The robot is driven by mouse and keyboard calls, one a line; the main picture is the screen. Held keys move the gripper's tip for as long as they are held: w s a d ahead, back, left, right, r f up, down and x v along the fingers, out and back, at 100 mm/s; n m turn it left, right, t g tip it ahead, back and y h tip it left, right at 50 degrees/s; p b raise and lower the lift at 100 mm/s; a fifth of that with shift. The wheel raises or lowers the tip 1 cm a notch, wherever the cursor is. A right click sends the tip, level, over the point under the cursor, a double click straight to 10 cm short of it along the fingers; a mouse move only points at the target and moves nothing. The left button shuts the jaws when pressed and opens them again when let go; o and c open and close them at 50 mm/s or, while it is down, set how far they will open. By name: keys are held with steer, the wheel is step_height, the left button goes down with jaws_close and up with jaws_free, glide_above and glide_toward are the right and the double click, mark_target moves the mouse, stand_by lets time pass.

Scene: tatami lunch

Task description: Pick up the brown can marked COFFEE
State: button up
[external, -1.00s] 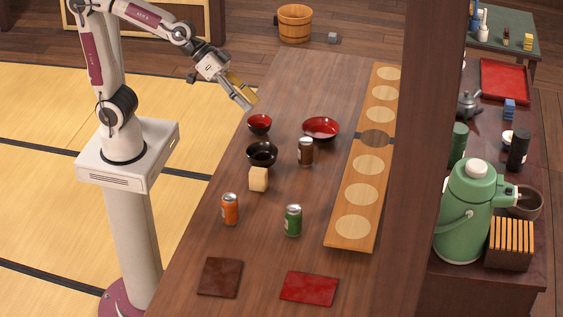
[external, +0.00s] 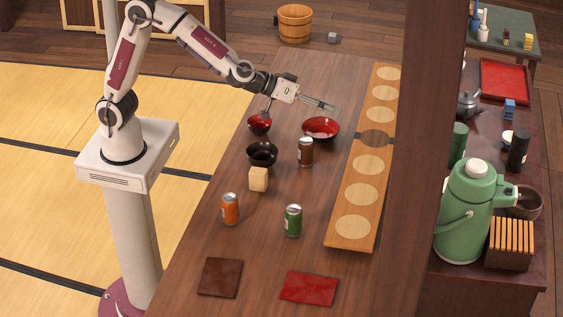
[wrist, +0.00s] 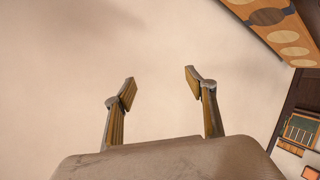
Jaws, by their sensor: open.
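The brown can (external: 306,151) stands upright on the dark wooden table, just in front of the red-lined bowl (external: 320,128). Its label is too small to read. My gripper (external: 333,107) is above the table, beyond and a little right of the can, pointing right. In the wrist view my gripper (wrist: 160,76) is open, with nothing between its two fingers. The can does not show in the wrist view.
A long board (external: 350,247) with pale circles lies right. A dark post (external: 420,160) blocks part of the view.

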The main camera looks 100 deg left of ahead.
steer(key=w+a+f+n+g+y, duration=0.1)
steer(key=w+a+f+n+y, duration=0.15)
steer(key=a+f, duration=0.3)
steer(key=n+g+y, duration=0.5)
steer(key=g+y, duration=0.2)
glide_above(304, 149)
steer(key=w+d, duration=0.6)
steer(key=w, duration=0.2)
step_height(304, 149, down, 18)
steer(key=r, duration=0.1)
steer(key=s+f+g, duration=0.1)
steer(key=s+f, duration=0.1)
steer(key=s+f+n+g+y, duration=0.1)
steer(key=s+f+g, duration=0.1)
steer(key=s, duration=0.1)
steer(key=s+a+f+g+y, duration=0.1)
steer(key=s+f, duration=0.1)
steer(key=f, duration=0.1)
steer(key=shift+s+a+g, duration=0.1)
steer(key=shift+s+g, duration=0.15)
steer(key=shift+g, duration=0.05)
steer(key=shift+x, duration=1.3)
steer(key=shift+s+x, duration=0.15)
steer(key=shift+x, duration=1.15)
steer(key=shift+s+x, duration=0.1)
steer(key=shift+x, duration=1.2)
